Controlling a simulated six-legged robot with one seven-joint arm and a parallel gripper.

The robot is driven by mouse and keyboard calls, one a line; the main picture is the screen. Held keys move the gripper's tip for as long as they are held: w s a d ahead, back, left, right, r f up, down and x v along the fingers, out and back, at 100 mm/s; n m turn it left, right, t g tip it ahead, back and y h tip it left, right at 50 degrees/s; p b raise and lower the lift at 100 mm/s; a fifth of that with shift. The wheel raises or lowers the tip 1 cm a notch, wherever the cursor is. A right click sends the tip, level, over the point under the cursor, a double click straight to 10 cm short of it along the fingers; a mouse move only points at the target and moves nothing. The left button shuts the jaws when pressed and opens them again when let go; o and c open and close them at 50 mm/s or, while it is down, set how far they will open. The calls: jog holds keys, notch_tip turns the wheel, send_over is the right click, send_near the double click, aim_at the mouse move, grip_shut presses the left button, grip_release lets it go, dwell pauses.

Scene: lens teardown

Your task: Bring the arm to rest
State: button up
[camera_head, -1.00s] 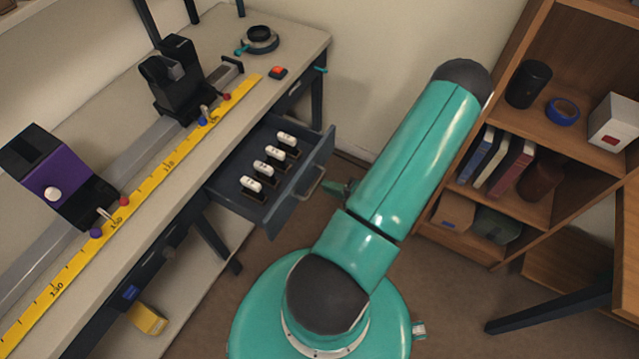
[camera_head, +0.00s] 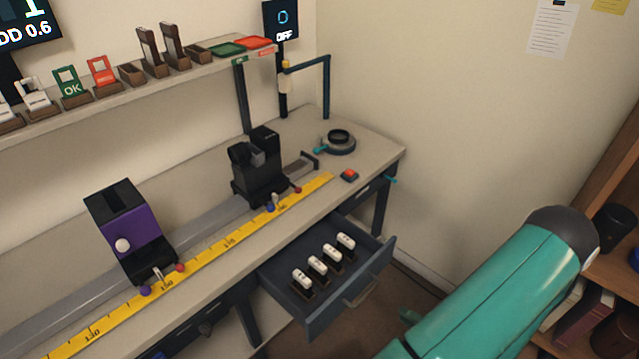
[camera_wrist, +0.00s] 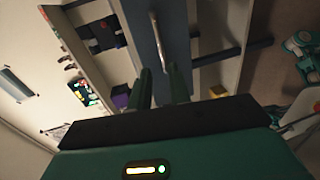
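My arm (camera_head: 505,290) is at the lower right of the head view, a teal link with a dark rounded joint at its upper end. My gripper is mostly hidden behind the arm there. In the wrist view my gripper (camera_wrist: 163,85) shows two green fingers standing apart, with nothing seen between them but background. Beyond the fingertips is the blue-grey drawer front (camera_wrist: 143,30) with its metal handle (camera_wrist: 160,42). I cannot tell how far away it is, but no grip on it shows.
The open drawer (camera_head: 318,318) sticks out from the workbench (camera_head: 375,150) and holds several white-topped pieces. The bench carries a rail with a yellow ruler (camera_head: 235,240), a purple unit (camera_head: 128,222) and a black unit (camera_head: 257,170). A wooden bookcase (camera_head: 625,265) stands close right of my arm.

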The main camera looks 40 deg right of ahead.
jog(key=shift+w, duration=0.1)
jog(key=w+a+r+n+g+y, duration=0.4)
jog(key=w+a+r+n+g, duration=0.25)
jog(key=w+r+n, duration=0.5)
jog(key=w+a+r+n+g+y, duration=0.4)
jog(key=w+a+r+n+g, duration=0.25)
jog(key=n, duration=0.85)
jog(key=a+r+n+t+h, duration=0.3)
jog(key=a+r+n+h, duration=0.5)
jog(key=a+r+n, duration=1.2)
jog(key=r+n, duration=0.1)
jog(key=n, duration=0.6)
jog(key=shift+w+h, duration=0.15)
jog(key=shift+h, duration=0.15)
jog(key=shift+d, duration=0.2)
